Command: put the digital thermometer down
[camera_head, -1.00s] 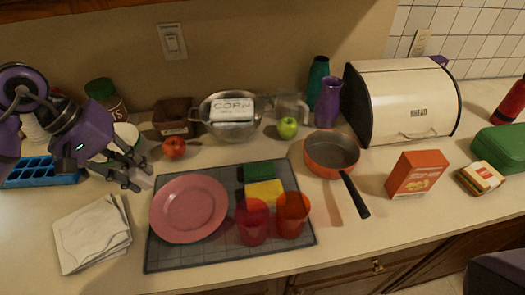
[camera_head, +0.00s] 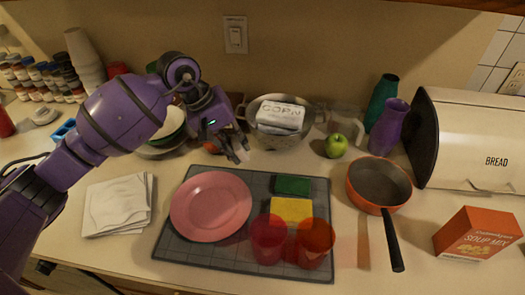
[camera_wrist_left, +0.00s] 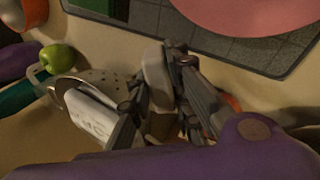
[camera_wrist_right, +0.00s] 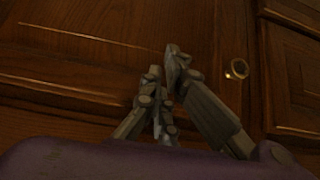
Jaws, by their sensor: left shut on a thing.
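My left gripper (camera_head: 236,152) is above the counter, between the pink plate and the metal colander. In the left wrist view it (camera_wrist_left: 168,90) is shut on a small whitish thing, the digital thermometer (camera_wrist_left: 157,75), held between the fingertips. In the head view the thermometer (camera_head: 243,153) is small and mostly hidden by the fingers. My right gripper (camera_wrist_right: 165,65) shows only in its own wrist view, in front of the wooden cabinet doors. Its fingertips are close together with nothing seen between them.
A grey mat (camera_head: 175,246) holds the pink plate (camera_head: 210,206), sponges and two red cups (camera_head: 268,240). Behind are the colander (camera_head: 262,128) with a corn bag and a green apple (camera_head: 337,146). White napkins (camera_head: 117,205) lie left. Counter between mat and colander looks bare.

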